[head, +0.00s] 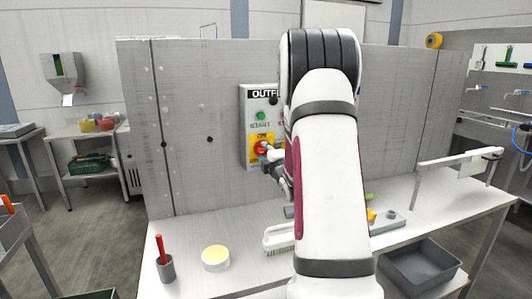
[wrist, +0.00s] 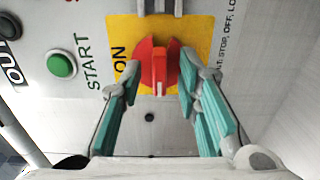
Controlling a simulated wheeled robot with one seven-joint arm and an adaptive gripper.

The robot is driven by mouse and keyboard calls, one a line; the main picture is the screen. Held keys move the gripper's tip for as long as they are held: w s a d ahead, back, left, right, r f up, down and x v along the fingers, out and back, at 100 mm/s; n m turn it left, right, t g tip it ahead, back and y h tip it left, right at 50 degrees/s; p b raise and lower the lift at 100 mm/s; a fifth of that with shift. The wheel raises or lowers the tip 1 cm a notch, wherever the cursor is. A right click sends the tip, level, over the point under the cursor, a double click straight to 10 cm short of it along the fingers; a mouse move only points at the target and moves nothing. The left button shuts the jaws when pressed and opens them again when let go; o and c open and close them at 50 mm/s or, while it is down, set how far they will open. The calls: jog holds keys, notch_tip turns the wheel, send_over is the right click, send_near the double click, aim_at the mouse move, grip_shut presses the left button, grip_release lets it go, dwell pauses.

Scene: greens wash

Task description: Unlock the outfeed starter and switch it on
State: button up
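The outfeed starter panel (head: 246,130) stands on the grey back wall, partly hidden by my arm. Its red rotary switch (head: 259,149) sits on a yellow plate and shows large in the wrist view (wrist: 158,66). The switch's grip bar runs up and down in the wrist view, with the ON lettering (wrist: 119,58) to its left. A grey metal piece (wrist: 160,6) shows above the switch at the frame's top edge; I cannot tell if it is a lock. My gripper (wrist: 158,78) is open, its fingers either side of the switch; contact is unclear. It is mostly hidden in the head view (head: 268,152).
A green START button (wrist: 61,65) and a dark button (wrist: 9,26) are left of the switch in the wrist view. On the bench stand a grey cup with a red tool (head: 166,268), a round yellow-topped tub (head: 215,257) and a white brush (head: 280,238).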

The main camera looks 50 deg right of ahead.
jog(key=shift+w+d, duration=0.1)
jog(key=shift+w, duration=0.1)
grip_shut()
jog(key=shift+m, duration=0.3)
jog(key=m+b, duration=0.1)
jog(key=m, duration=0.5)
jog(key=shift+f, duration=0.1)
jog(key=m, duration=0.5)
jog(key=shift+m, duration=0.3)
jog(key=m+p, duration=0.1)
jog(key=m, duration=0.4)
jog(key=shift+m, duration=0.4)
